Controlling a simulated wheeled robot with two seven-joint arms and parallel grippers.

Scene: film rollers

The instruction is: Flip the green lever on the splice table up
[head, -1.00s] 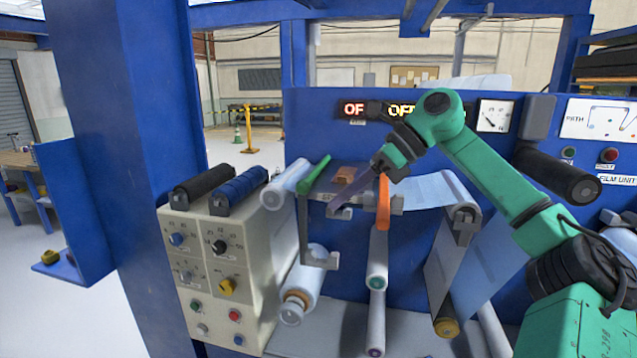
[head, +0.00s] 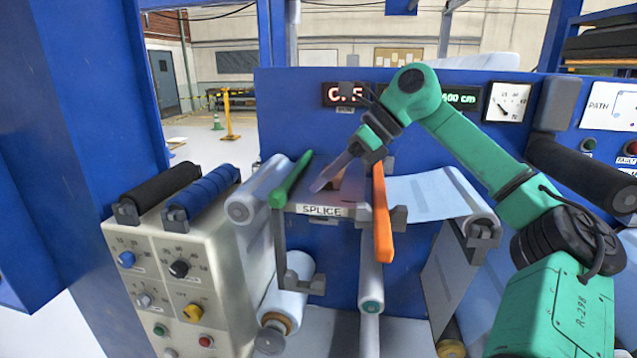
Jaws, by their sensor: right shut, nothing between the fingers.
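The splice table (head: 322,210) is in the middle of the head view, with a "SPLICE" label on its front edge. The green lever (head: 291,180) lies along the table's left side, its near end close to a bracket at the front. An orange lever (head: 382,215) lies along the right side. My right gripper (head: 318,187) is over the table between the two levers, its shut fingers pointing left and down. It is a little right of the green lever and looks apart from it. Whether the fingertips touch the table is unclear. My left gripper is not in view.
A control box with knobs (head: 170,285) stands at the left, with black and blue rollers (head: 205,190) on top. A film sheet (head: 425,197) runs right from the table. A blue post (head: 95,120) rises at the left. Film rolls hang below the table.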

